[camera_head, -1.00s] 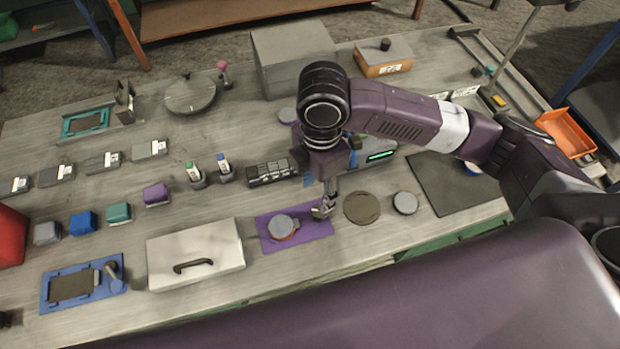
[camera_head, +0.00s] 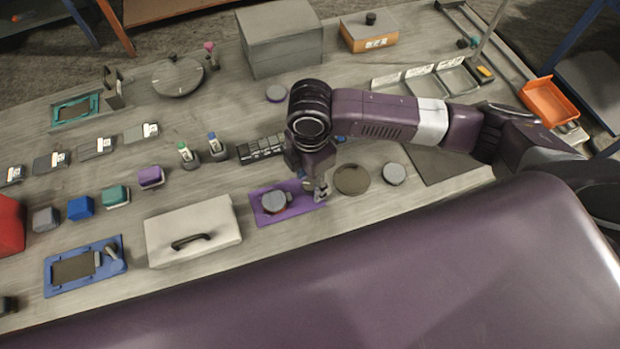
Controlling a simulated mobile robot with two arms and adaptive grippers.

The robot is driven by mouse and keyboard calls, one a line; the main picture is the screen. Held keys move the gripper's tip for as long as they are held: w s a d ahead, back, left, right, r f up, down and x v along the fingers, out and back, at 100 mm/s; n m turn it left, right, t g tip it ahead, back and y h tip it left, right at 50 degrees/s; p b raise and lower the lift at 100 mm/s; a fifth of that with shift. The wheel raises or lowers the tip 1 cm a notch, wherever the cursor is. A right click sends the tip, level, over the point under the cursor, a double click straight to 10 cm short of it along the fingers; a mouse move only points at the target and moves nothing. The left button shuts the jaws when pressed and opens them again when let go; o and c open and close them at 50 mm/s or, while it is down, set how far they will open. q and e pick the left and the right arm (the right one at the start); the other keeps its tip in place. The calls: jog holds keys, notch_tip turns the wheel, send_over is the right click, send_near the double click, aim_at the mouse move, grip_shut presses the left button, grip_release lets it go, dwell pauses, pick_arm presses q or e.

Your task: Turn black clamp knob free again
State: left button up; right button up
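A metal pole (camera_head: 491,32) rises at the far right corner of the workbench. A small dark knob (camera_head: 462,43) shows near its foot; I cannot tell whether it is the black clamp knob. The pole's upper part is out of view. My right arm comes in from the right across the bench, far from the pole foot. My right gripper (camera_head: 319,193) points down at the right edge of a purple mat (camera_head: 297,206). Its fingertips are too small to tell open from shut. My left gripper is not in view.
A grey round part (camera_head: 274,202) lies on the purple mat. A dark disc (camera_head: 352,179) and a grey disc (camera_head: 393,173) lie just right. A white case (camera_head: 192,229) stands left. An orange bin (camera_head: 548,101) is at the right. My purple body fills the foreground.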

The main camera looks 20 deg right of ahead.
jog(key=shift+w, duration=0.1)
jog(key=c, duration=1)
